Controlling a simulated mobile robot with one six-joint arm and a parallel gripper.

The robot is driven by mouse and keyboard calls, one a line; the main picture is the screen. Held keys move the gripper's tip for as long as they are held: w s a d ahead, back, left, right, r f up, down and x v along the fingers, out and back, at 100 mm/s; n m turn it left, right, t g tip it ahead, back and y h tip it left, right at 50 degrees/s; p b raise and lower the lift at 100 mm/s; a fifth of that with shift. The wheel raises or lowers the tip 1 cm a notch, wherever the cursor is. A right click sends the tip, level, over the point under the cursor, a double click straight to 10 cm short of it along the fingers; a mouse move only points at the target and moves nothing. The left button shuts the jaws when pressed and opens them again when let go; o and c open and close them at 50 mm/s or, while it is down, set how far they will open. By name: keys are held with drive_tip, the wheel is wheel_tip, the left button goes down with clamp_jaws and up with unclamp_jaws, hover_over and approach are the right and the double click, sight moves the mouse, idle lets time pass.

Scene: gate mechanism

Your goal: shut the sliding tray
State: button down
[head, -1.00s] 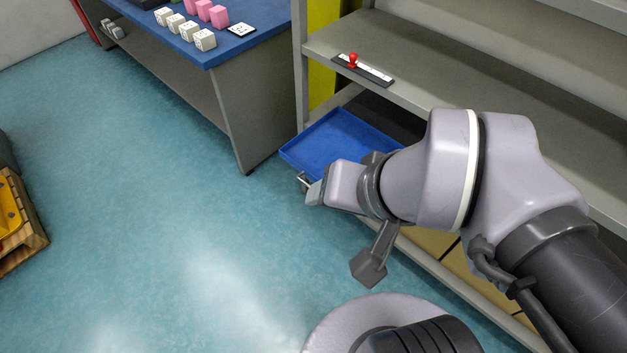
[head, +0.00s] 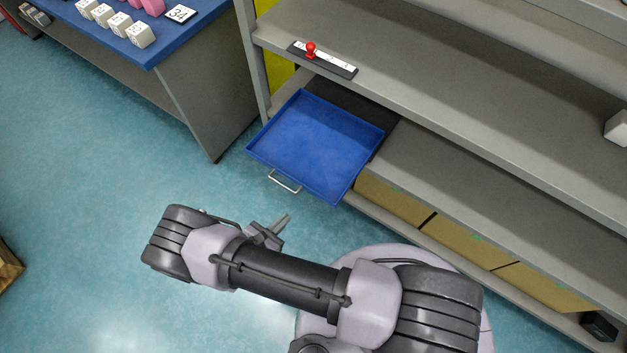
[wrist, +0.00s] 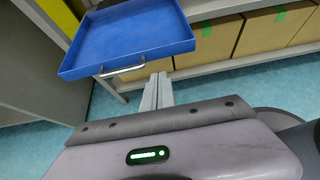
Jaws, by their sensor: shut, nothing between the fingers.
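The blue sliding tray (head: 317,145) sticks out of the grey shelf unit at its lower level. Its silver handle (head: 285,181) is on the front edge that faces the floor area. The tray also shows in the wrist view (wrist: 127,38), with the handle (wrist: 123,68) at its near edge. My gripper (head: 286,218) is shut and empty, a little below the handle in the head view and apart from it. In the wrist view the closed fingers (wrist: 157,78) point toward the tray's front, just right of the handle.
A red-knobbed slider (head: 311,50) sits on the shelf above the tray. Cardboard boxes (head: 395,200) stand right of the tray in the lower shelf. A blue-topped table (head: 180,35) with blocks stands to the left. The floor (head: 120,160) before the tray is clear.

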drive_tip(key=b, duration=0.2)
approach(312, 191)
wheel_tip(312, 191, down, 4)
drive_tip(key=d, duration=0.1)
drive_tip(key=w, duration=0.1)
drive_tip(key=w+d, duration=0.2)
drive_tip(key=shift+w+r, duration=0.3)
drive_tip(key=shift+w, duration=0.1)
drive_tip(key=shift+w+d, duration=0.25)
drive_tip(key=shift+w+b, duration=0.1)
drive_tip(key=shift+b, duration=0.2)
